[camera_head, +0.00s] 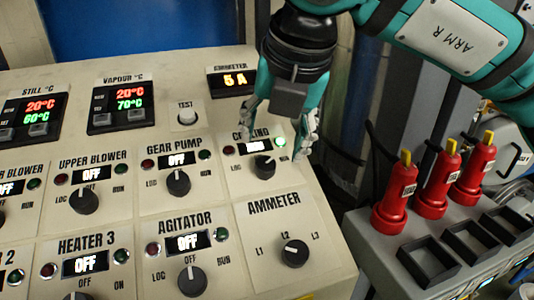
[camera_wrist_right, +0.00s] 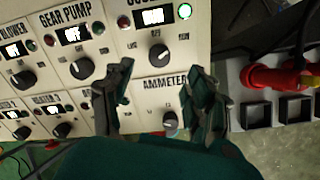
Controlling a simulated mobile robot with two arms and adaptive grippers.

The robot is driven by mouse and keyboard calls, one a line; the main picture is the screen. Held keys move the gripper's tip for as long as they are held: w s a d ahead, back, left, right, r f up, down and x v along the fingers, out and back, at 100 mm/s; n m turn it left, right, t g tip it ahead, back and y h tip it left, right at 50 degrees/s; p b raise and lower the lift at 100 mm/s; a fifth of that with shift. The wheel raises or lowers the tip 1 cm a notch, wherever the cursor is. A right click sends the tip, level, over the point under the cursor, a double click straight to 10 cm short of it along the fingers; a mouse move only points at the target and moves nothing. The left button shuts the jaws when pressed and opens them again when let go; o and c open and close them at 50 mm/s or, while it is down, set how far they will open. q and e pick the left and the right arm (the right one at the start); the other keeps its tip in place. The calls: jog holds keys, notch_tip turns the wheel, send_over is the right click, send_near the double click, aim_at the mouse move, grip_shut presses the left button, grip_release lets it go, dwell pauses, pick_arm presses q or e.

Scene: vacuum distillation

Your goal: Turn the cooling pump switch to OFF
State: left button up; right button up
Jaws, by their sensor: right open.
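The cooling pump switch (camera_head: 264,168) is a round black knob on the sloped beige panel, with its white mark turned up and to the right. It also shows in the right wrist view (camera_wrist_right: 159,55). The cooling pump display (camera_wrist_right: 157,16) is lit, but its word is hard to read. The green lamp (camera_wrist_right: 185,11) beside it glows. My right gripper (camera_head: 276,142) is open and empty, its fingers spread on either side of the cooling display above the knob in the head view. It partly hides the cooling label. My left gripper is not in view.
The gear pump knob (camera_head: 178,183) is left of the cooling knob, and the ammeter knob (camera_head: 294,253) is below it. The agitator knob (camera_head: 192,281) is lower left. Red plugs (camera_head: 431,190) stand on a grey box right of the panel.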

aim_at(266, 164)
jog(key=p+x, duration=0.1)
jog(key=x, duration=0.5)
jog(key=shift+r, duration=0.1)
jog(key=shift+w+a+f, duration=0.1)
jog(key=shift+w+f, duration=0.15)
jog(key=shift+f, duration=0.3)
jog(key=c, duration=1.1)
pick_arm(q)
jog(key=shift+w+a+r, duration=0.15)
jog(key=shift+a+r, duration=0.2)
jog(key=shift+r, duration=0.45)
pick_arm(e)
jog(key=shift+c, duration=0.2)
